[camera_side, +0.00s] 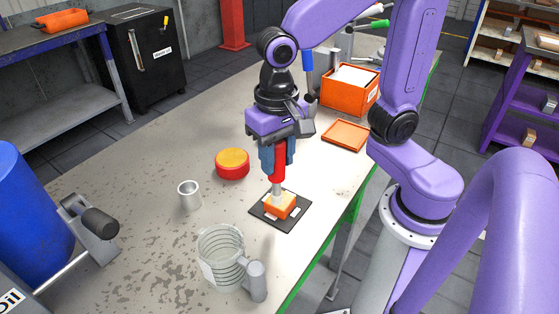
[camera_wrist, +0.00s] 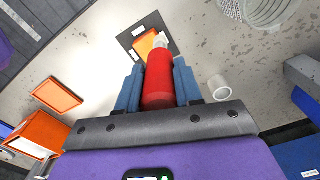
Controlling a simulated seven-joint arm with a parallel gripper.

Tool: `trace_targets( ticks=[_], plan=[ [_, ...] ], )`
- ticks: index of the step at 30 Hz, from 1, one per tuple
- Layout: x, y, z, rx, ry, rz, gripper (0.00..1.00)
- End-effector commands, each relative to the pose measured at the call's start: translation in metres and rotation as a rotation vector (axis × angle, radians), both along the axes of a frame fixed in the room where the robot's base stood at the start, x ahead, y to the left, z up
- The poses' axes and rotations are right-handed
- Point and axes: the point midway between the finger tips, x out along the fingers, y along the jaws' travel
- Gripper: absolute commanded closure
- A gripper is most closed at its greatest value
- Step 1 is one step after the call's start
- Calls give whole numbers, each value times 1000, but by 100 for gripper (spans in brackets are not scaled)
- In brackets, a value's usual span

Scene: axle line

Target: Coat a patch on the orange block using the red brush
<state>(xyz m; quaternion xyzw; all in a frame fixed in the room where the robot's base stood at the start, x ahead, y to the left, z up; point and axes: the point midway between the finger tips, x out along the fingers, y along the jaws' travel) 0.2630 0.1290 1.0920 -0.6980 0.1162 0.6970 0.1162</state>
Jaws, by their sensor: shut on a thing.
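The red brush (camera_side: 278,163) is upright in my gripper (camera_side: 277,158), bristle end down. My gripper is shut on its red handle, which also shows between the blue fingers in the wrist view (camera_wrist: 159,80). The orange block (camera_side: 281,206) lies on a dark square mat (camera_side: 262,213) on the table. The brush tip is at the top of the block, and seems to touch it. In the wrist view the block (camera_wrist: 145,44) is partly hidden behind the brush. I cannot tell how much of its top is coated.
A red round tin with a yellow-orange top (camera_side: 232,164) stands left of my gripper. A small grey cup (camera_side: 188,195) and a clear jug (camera_side: 221,257) stand at the front left. An orange box (camera_side: 349,91) and its flat orange lid (camera_side: 345,135) are at the back right.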

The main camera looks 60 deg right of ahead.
Motion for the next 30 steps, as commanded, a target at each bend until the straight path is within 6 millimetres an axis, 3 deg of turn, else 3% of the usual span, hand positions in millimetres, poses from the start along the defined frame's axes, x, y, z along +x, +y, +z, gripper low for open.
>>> trace_targets(
  ticks=[18, 30],
  plan=[
    [0, 0, 53, 2, -2, 1, 100],
    [0, 0, 55, 0, 0, 0, 100]
  ],
)
